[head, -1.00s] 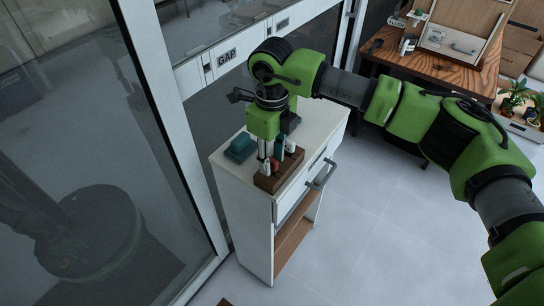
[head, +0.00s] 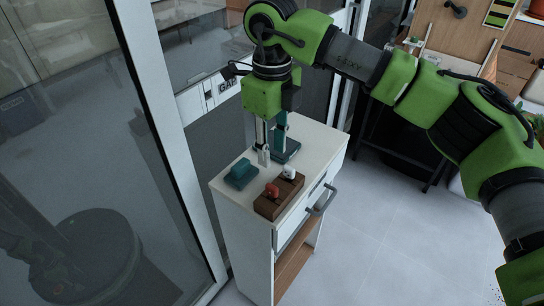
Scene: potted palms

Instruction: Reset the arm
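My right gripper (head: 264,158) points straight down over the top of a white cabinet (head: 241,202). Its grey fingers hang above and behind a brown block (head: 266,209), apart from it, and I make out nothing held between them. The fingers overlap in this view, so their spacing is unclear. The block holds a red item (head: 271,190) and a white item (head: 289,172). My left gripper is not in view.
A teal block (head: 241,173) lies at the cabinet top's left, and a taller teal item (head: 283,145) stands close behind the fingers. A glass door frame (head: 165,130) runs along the left. Open floor (head: 375,240) lies to the right.

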